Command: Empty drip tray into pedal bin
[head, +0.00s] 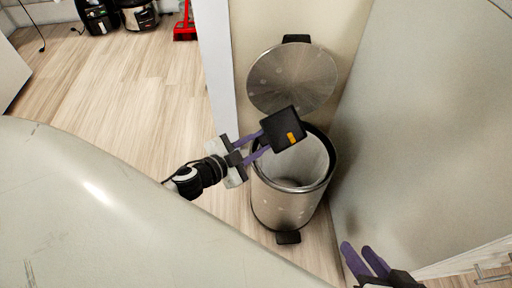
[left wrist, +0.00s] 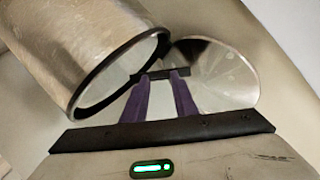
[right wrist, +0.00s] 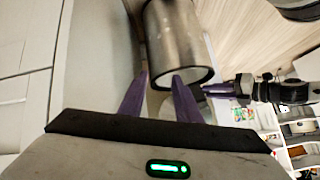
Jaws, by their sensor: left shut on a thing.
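The drip tray (head: 283,130) is a small black square piece with an orange mark. My left gripper (head: 264,143) is shut on its edge and holds it over the back left of the pedal bin's mouth. In the left wrist view the tray (left wrist: 160,75) is a thin dark strip between the purple fingertips. The steel pedal bin (head: 282,208) stands upright, its round lid (head: 292,78) swung up and open. The bin's inside looks pale; the tray hides part of the rim. My right gripper (head: 364,260) is open and empty, low and right of the bin.
A pale wall edge (head: 216,70) rises left of the bin, and a large grey panel (head: 420,130) stands close on its right. The wooden floor (head: 110,95) at left is mostly clear. A red object (head: 185,28) and black appliances stand at the back left.

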